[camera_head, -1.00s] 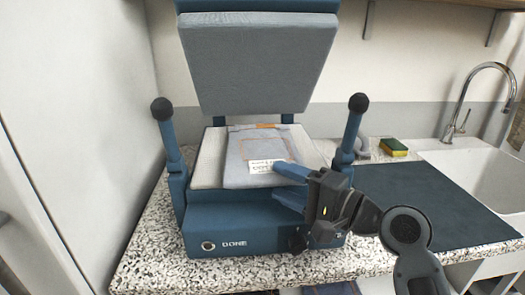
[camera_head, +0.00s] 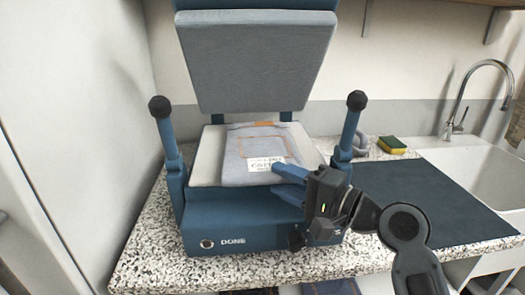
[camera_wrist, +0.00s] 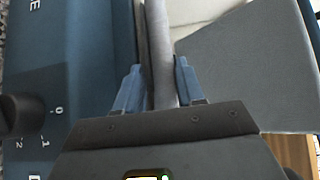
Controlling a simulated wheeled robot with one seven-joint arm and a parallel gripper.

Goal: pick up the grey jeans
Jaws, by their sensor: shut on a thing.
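The grey jeans (camera_head: 250,152), folded flat with orange stitching and a white printed label, lie on the pale lower bed (camera_head: 207,155) of an open blue press. My gripper (camera_head: 275,180) is at the front right edge of the jeans. In the wrist view the blue fingers of my gripper (camera_wrist: 157,85) stand on both sides of a grey fold of the jeans (camera_wrist: 160,50), shut on it. The jeans still lie over the bed.
The press's padded upper plate (camera_head: 255,60) is raised above the bed. Knobbed blue levers (camera_head: 160,125) stand at either side. A dark mat (camera_head: 430,195), a yellow-green sponge (camera_head: 391,145) and a sink (camera_head: 470,170) are to the right.

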